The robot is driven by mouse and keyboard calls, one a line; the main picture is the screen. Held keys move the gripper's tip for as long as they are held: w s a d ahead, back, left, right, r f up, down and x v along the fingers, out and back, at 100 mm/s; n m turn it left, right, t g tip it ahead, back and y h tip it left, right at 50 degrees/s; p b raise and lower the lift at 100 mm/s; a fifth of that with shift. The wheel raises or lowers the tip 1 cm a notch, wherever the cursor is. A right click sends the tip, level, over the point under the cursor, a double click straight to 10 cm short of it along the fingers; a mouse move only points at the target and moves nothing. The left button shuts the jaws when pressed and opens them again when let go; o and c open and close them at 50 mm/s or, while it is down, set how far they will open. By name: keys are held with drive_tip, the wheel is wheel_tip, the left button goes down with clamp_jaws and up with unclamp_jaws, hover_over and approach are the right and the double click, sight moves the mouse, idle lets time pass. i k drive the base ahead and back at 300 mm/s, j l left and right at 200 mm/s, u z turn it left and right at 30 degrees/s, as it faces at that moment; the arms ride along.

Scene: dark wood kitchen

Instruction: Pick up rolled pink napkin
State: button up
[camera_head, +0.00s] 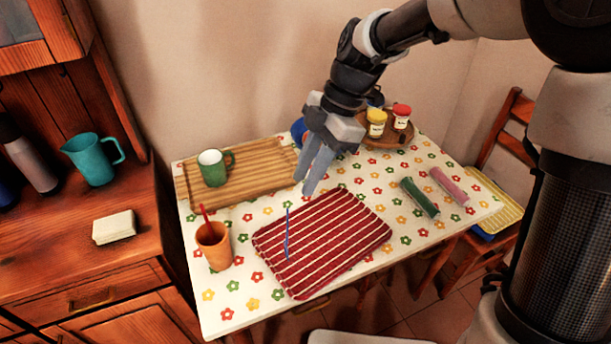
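The rolled pink napkin (449,186) lies on the right part of the flowered tablecloth, near the table's right edge. A rolled green napkin (419,197) lies just left of it, roughly parallel and apart from it. My gripper (304,187) points down above the middle of the table, behind the red striped cloth and well to the left of the pink napkin. Its two fingers are apart with nothing between them. The pink napkin is fully in view.
A tray with jars (376,121) stands at the back right of the table (231,327). A green mug (213,168) stands on a wooden board (256,157). An orange cup (213,246) and a red striped cloth (325,238) are in front. A chair (507,140) stands at the right.

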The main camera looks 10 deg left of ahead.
sight(444, 181)
drive_tip(key=i+l+u, duration=0.1)
drive_tip(key=l, duration=0.35)
drive_tip(key=i+l+u, duration=0.15)
drive_tip(key=l, duration=0.25)
drive_tip(key=i+l+u, duration=0.1)
drive_tip(key=l, duration=0.35)
drive_tip(key=i+l+u, duration=0.1)
drive_tip(key=l, duration=0.35)
